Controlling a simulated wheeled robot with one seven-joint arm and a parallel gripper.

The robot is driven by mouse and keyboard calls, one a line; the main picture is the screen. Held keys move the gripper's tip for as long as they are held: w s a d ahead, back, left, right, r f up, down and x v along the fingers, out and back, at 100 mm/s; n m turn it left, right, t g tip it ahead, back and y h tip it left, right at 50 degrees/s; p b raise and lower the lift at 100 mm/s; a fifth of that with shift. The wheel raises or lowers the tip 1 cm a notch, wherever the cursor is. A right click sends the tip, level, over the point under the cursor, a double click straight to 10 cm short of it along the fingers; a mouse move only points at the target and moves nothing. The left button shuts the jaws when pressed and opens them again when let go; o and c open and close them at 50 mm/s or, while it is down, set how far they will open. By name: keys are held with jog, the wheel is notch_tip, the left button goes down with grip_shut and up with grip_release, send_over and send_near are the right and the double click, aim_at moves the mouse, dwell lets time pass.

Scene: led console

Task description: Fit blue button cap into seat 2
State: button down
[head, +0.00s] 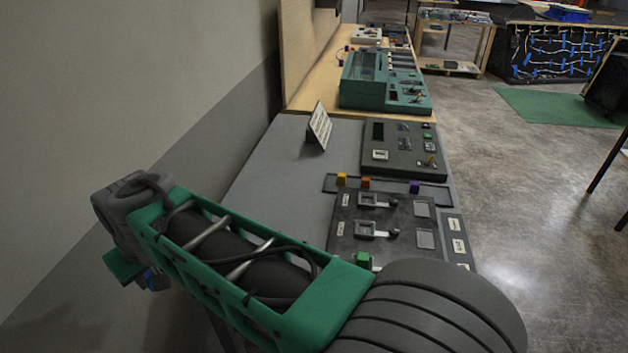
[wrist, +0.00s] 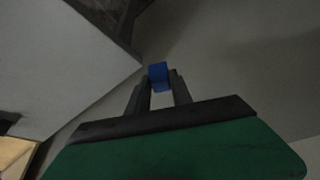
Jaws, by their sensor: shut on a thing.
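My gripper (wrist: 158,85) is shut on the blue button cap (wrist: 158,71) in the wrist view, with the cap between the two dark fingertips. In the head view my gripper is at the far left, off the left side of the table, and a bit of blue (head: 157,280) shows below it. The dark console panel (head: 345,236) lies to the right of my arm, well apart from the cap. It has seats with small labels; my arm hides its near part. I cannot read which seat is number 2.
Yellow (head: 341,179), orange (head: 366,183) and purple (head: 414,187) caps stand along a strip (head: 390,187) behind the panel. A green cap (head: 362,259) is on the near part of the panel. A sign (head: 319,125) and another console (head: 403,165) stand farther back. A wall (head: 130,90) is at left.

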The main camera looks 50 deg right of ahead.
jog(key=s+d+r+m+g+h+p, duration=0.1)
jog(key=d+m+g+h+p, duration=0.1)
jog(key=d+m, duration=0.8)
jog(key=s+d+r+m+g+h+p, duration=0.15)
jog(key=d+m, duration=0.25)
jog(key=d, duration=1.2)
jog(key=s+d+m+g+y+p, duration=0.25)
jog(key=s+d+m+g, duration=0.25)
jog(key=s+d+m, duration=1.3)
jog(key=shift+n+h, duration=0.5)
jog(key=shift+n, duration=0.1)
jog(key=f+b, duration=0.1)
jog(key=f, duration=0.1)
jog(key=f+b, duration=0.2)
jog(key=s+f+b, duration=0.1)
jog(key=f+b, duration=0.1)
jog(key=f, duration=0.1)
jog(key=shift+w+a, duration=0.1)
jog(key=shift+w, duration=0.15)
jog(key=shift+f+b, duration=1.15)
